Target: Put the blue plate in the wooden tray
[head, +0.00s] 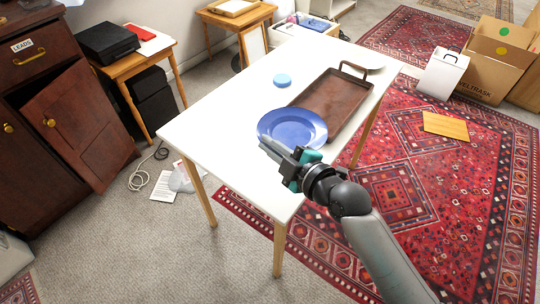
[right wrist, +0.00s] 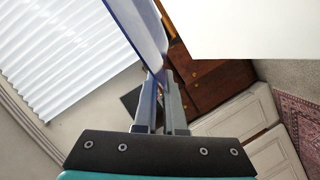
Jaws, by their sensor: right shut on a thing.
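The blue plate (head: 292,124) shows at the near part of the white table, its far right edge overlapping the tray's near left corner in the head view. My right gripper (head: 271,149) is shut on the plate's near rim. In the right wrist view the plate (right wrist: 146,30) shows edge-on between the fingers (right wrist: 160,88). The plate looks a little above the table, but its exact height is hard to tell. The brown wooden tray (head: 333,102) lies on the table with a raised handle at its far end; its visible floor is empty. My left gripper is out of view.
A small light-blue round thing (head: 283,80) sits on the white table (head: 235,110) left of the tray. A pale dish (head: 369,61) stands beyond the tray's far handle. The table's left half is mostly clear. A cardboard box (head: 490,65) stands on the red rug.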

